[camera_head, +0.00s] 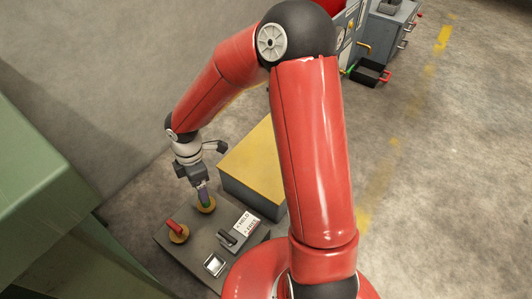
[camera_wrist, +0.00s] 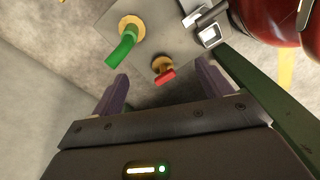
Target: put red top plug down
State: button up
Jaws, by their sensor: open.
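A red plug (camera_head: 174,226) sits on a round brass-coloured flange on the grey panel. In the wrist view the red plug (camera_wrist: 165,76) shows beyond and between my spread fingers, with nothing between the pads. A curved green plug (camera_wrist: 121,49) stands on another brass flange (camera_wrist: 131,24) to its upper left. In the head view my gripper (camera_head: 203,193) hangs pointing down, overlapping the green plug and its flange (camera_head: 207,207), with the red plug to its lower left. My gripper is open and empty. Its exact height over the panel is hard to tell.
A green cabinet (camera_head: 40,170) is at the left. Open floor lies right.

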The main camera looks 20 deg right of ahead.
jog(key=s+d+r+m+t+h, duration=0.2)
jog(key=d+r+m, duration=0.45)
jog(key=r, duration=0.35)
jog(key=s+d+r+m+t, duration=0.2)
jog(key=s+d+r+m, duration=0.2)
jog(key=s+r+m, duration=0.2)
jog(key=s+d+r+m+t+y, duration=0.1)
jog(key=s+d+r+m+t, duration=0.1)
jog(key=s+d+r+m, duration=0.2)
jog(key=s+r+m, duration=0.3)
jog(key=s+r, duration=0.1)
jog(key=shift+s, duration=0.25)
jog(key=shift+d, duration=0.1)
notch_tip(320, 180, up, 8)
jog(key=p, duration=0.7)
jog(key=shift+f, duration=0.25)
